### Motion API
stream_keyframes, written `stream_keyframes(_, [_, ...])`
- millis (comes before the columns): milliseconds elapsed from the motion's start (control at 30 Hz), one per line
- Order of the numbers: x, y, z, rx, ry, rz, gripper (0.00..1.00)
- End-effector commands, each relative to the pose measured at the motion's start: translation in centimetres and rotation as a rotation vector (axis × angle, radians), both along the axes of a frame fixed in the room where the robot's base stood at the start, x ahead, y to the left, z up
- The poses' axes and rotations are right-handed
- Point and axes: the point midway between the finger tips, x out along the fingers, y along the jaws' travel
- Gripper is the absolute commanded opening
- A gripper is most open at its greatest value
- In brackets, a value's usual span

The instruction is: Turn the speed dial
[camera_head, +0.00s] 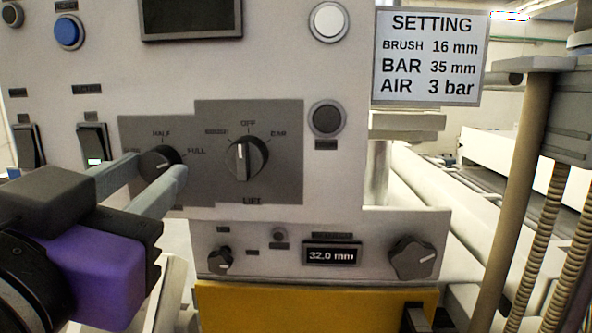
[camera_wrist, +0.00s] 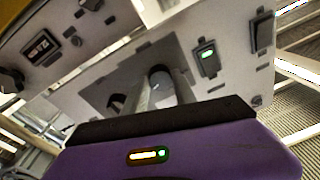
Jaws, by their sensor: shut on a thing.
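The speed dial (camera_head: 156,161) is a round black knob on a grey plate, with HALF and FULL marked around it. Its white pointer line points up and to the right, between HALF and FULL. My gripper (camera_head: 157,172) comes from the lower left, and its two grey fingers are shut on the dial, one on each side. In the wrist view the dial (camera_wrist: 160,76) shows between the fingertips. The label at the dial's left is partly hidden by a finger.
The LIFT knob (camera_head: 246,158), pointing at OFF, sits close to the right. Rocker switches (camera_head: 93,147) stand close at the left. Below are a 32.0 mm display (camera_head: 332,254) and a lobed knob (camera_head: 412,257). A setting sign (camera_head: 430,57) hangs at the upper right.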

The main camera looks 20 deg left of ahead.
Motion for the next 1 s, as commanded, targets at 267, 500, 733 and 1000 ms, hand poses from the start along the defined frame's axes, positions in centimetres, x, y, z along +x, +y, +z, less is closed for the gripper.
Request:
stream_keyframes(267, [-0.1,0.1,0.0,0.001,0.001,0.002,0.55])
stream_keyframes(500, [0.0,0.0,0.0,0.0,0.0,0.001,0.55])
stream_keyframes(733, [-1.9,-0.4,-0.3,0.001,-0.001,0.003,0.55])
stream_keyframes(1000, [-6.0,-1.5,-0.7,0.002,-0.001,0.004,0.55])
